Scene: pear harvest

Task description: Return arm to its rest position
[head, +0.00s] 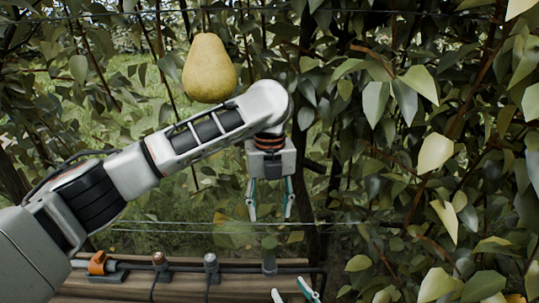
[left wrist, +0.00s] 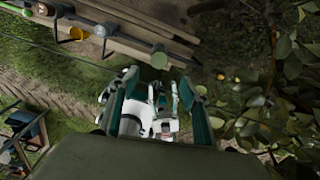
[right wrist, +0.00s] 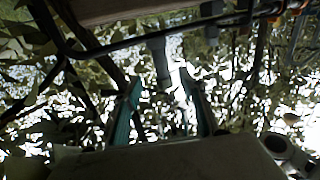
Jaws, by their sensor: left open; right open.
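A yellow-green pear (head: 209,68) hangs from a stem in the upper middle of the head view, just above my left forearm. My left arm reaches in from the left and bends down at the wrist. My left gripper (head: 270,214) points downward, open and empty, right of and below the pear. Its two fingers also show apart in the left wrist view (left wrist: 158,82), with white parts of my own body below. My right gripper (head: 294,293) is low at the bottom edge, only its fingertips showing. In the right wrist view (right wrist: 161,82) its fingers are apart with nothing between them.
Dense leafy branches (head: 410,100) fill the right side and back. Thin wires cross in front of the foliage. A wooden beam (head: 180,290) with dark pipe and fittings runs along the bottom, below my left gripper. Grass shows behind the pear.

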